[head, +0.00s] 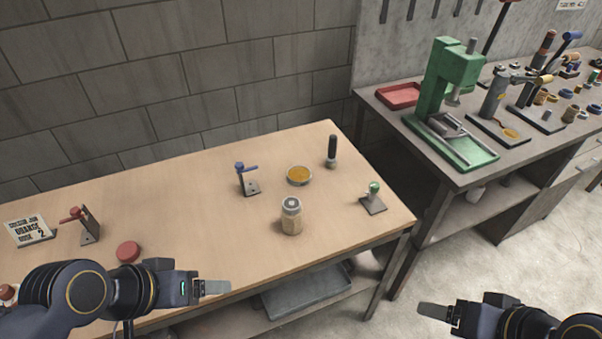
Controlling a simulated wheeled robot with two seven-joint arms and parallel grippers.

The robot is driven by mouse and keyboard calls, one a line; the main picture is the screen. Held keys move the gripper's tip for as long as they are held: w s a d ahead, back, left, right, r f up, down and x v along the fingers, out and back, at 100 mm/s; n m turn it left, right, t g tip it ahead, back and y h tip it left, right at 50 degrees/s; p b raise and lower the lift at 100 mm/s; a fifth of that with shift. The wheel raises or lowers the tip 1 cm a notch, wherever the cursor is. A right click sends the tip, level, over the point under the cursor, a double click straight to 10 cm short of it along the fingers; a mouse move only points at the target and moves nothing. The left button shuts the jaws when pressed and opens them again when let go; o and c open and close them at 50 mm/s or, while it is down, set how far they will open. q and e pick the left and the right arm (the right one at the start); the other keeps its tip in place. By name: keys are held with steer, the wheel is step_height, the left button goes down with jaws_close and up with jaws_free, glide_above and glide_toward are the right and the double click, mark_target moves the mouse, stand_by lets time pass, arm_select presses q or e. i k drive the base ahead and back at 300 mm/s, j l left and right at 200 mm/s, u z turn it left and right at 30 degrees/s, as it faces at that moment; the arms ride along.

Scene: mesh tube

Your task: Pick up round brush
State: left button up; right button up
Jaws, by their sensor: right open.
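A dark-handled upright tool with a greyish lower end, which looks like the round brush (332,151), stands near the back right of the wooden table (180,200). Nothing touches it. My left gripper (215,287) is over the table's front edge, well to the left and in front of the brush. Its fingers overlap in this view, so I cannot see whether they are apart. My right gripper (434,312) is open and empty at the lower right, beyond the table's front right corner and far from the brush.
Near the brush are a shallow dish of amber material (299,175), a jar (291,216), a blue-handled stand (246,179) and a green-knobbed fixture (374,198). A red lid (128,251) lies at left. A green press (450,90) stands on the right bench.

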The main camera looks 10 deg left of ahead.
mark_target(330, 159)
steer(key=i+l, duration=0.2)
steer(key=l, duration=0.2)
steer(key=i+l, duration=0.45)
steer(key=l, duration=0.3)
steer(key=i+l, duration=0.25)
steer(key=l+z, duration=0.05)
steer(key=l, duration=0.1)
